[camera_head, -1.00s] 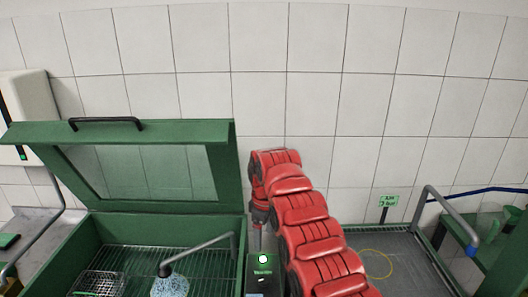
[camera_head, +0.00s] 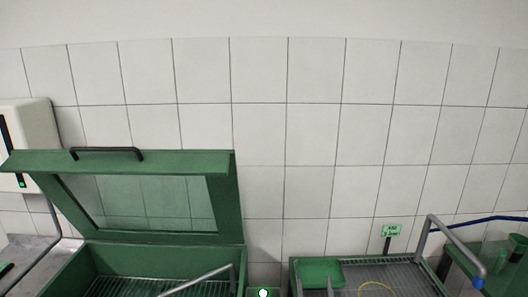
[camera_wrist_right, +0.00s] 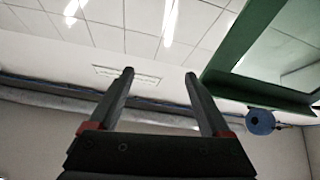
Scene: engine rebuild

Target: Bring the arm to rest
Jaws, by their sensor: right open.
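My right gripper (camera_wrist_right: 158,75) shows in the right wrist view with its two dark fingers apart and nothing between them. It points toward the ceiling and the upper wall. In the head view only what look like its fingertips (camera_head: 314,282) rise at the bottom edge, in front of a green block-like thing (camera_head: 320,268); the rest of the right arm is out of frame. My left gripper is not in either view.
A green washing cabinet (camera_head: 160,253) with its windowed lid (camera_head: 140,161) raised stands at left. A grey draining tray (camera_head: 412,273) with a yellow ring (camera_head: 377,289) and a bent pipe (camera_head: 450,238) is at right. The tiled wall (camera_head: 300,130) ahead is clear.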

